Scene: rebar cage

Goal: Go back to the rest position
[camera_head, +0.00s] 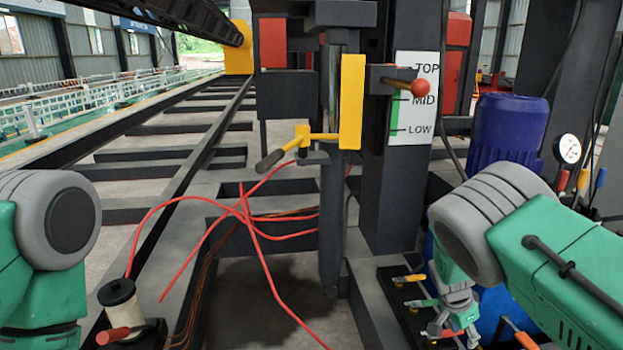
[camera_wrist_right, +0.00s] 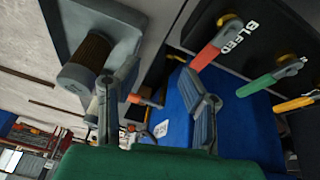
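My right gripper (camera_head: 455,318) shows in the head view at the lower right, below my green and grey right arm. It hangs near a black panel with small coloured-handled levers (camera_head: 412,292). In the right wrist view its two grey fingers (camera_wrist_right: 158,105) stand apart with nothing between them. A red-handled lever (camera_wrist_right: 212,48) by the label "BLEED" is beyond the right finger, apparently apart from it. My left arm's green and grey links show at the left edge of the head view. My left gripper is not in view.
A dark post with a yellow block (camera_head: 351,100) and a yellow lever (camera_head: 310,136) stands at centre. A TOP/MID/LOW sign (camera_head: 412,100) is beside it. Red cables (camera_head: 240,215) loop from a spool (camera_head: 122,305). A blue motor (camera_head: 508,130) and a gauge (camera_head: 568,149) stand right.

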